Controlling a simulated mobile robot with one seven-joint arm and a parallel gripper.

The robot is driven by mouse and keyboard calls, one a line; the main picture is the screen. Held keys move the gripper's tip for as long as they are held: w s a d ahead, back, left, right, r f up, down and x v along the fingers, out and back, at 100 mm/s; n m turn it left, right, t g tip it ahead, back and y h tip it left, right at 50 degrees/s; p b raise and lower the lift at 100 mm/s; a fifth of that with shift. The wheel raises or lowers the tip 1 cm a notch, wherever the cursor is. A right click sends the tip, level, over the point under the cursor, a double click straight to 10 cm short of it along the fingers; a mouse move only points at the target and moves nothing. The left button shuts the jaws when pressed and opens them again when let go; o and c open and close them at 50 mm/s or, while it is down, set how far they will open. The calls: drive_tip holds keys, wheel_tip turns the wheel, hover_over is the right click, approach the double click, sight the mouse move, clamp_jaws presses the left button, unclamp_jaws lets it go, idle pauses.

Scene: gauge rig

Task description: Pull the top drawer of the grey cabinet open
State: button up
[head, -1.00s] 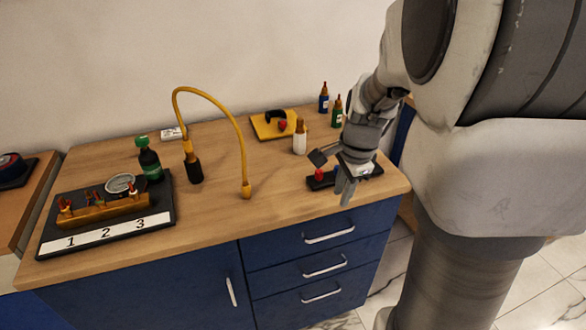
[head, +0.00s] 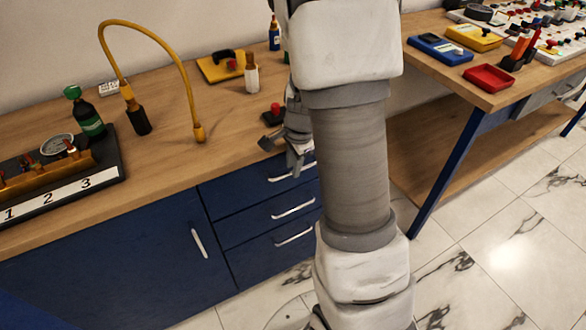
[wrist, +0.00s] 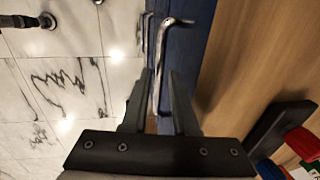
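The cabinet with three drawers (head: 228,197) is dark blue, not grey, under a wooden top. Its top drawer looks closed. The top drawer's silver bar handle (head: 282,176) is partly hidden by my gripper (head: 297,162). In the wrist view my gripper (wrist: 159,76) has its two dark fingers apart, one on each side of the handle (wrist: 161,68). Whether either finger touches the bar cannot be told. In the head view my arm hides the right end of the drawers.
Two lower drawer handles (head: 292,210) sit below, and a cabinet door handle (head: 199,243) to the left. A black box with a red button (head: 275,112) is on the worktop near my gripper. Another bench (head: 470,75) with a grey drawer (head: 550,97) stands at right. Marble floor in front is clear.

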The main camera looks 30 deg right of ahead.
drive_tip(key=shift+f, duration=0.25)
clamp_jaws()
idle(1.4)
